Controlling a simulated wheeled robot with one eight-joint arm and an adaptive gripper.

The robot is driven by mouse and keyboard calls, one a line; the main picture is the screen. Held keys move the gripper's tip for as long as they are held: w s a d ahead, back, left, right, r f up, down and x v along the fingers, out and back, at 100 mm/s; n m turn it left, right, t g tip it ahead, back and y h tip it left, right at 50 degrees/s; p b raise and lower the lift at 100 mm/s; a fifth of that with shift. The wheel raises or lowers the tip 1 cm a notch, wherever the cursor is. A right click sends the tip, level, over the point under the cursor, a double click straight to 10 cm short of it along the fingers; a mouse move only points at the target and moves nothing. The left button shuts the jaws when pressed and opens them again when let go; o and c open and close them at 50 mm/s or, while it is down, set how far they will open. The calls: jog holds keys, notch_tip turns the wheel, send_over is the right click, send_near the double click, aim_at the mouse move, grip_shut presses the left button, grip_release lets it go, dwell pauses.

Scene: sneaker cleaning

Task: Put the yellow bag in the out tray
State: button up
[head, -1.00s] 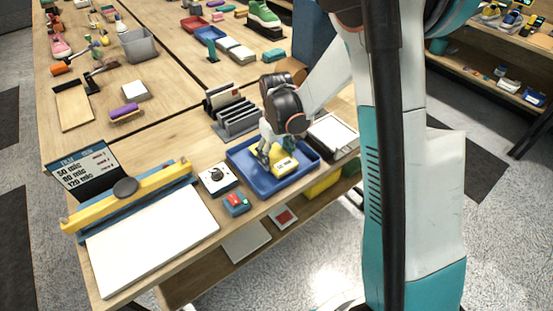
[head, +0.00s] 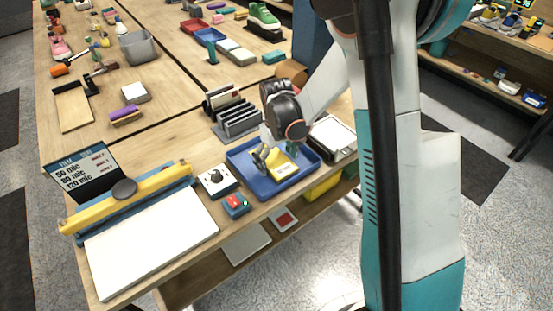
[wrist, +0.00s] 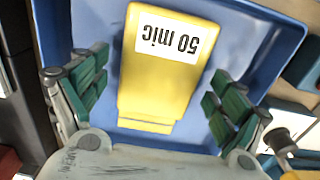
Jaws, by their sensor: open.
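The yellow bag (head: 282,168) lies in a blue tray (head: 243,159) near the front edge of the table. In the wrist view the yellow bag (wrist: 160,88) rests on the floor of the blue tray (wrist: 85,22), with its white "50 mic" label upside down. My gripper (head: 266,155) is over the tray, next to the bag. In the wrist view my gripper (wrist: 158,98) is open, with green finger pads on both sides of the bag and gaps between pads and bag. No out label shows on the tray.
A white box with a black knob (head: 215,179) and a blue box with a red top (head: 236,203) stand left of the tray. A grey rack (head: 236,121) stands behind it, and a white-topped frame (head: 334,135) to the right. The yellow-barred sealer (head: 130,190) is further left.

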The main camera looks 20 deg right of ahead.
aim_at(276, 161)
notch_tip(276, 161, up, 12)
jog(key=p, duration=0.4)
jog(key=s+r+m+t, duration=0.2)
jog(key=s+r+t, duration=0.1)
jog(key=s+r, duration=0.7)
jog(key=s+r+m+t, duration=0.1)
jog(key=s+r+t, duration=0.3)
jog(key=s, duration=0.7)
jog(key=shift+a+r+m, duration=0.15)
jog(key=shift+a+m, duration=0.05)
jog(key=shift+m, duration=0.1)
jog(key=shift+b, duration=0.35)
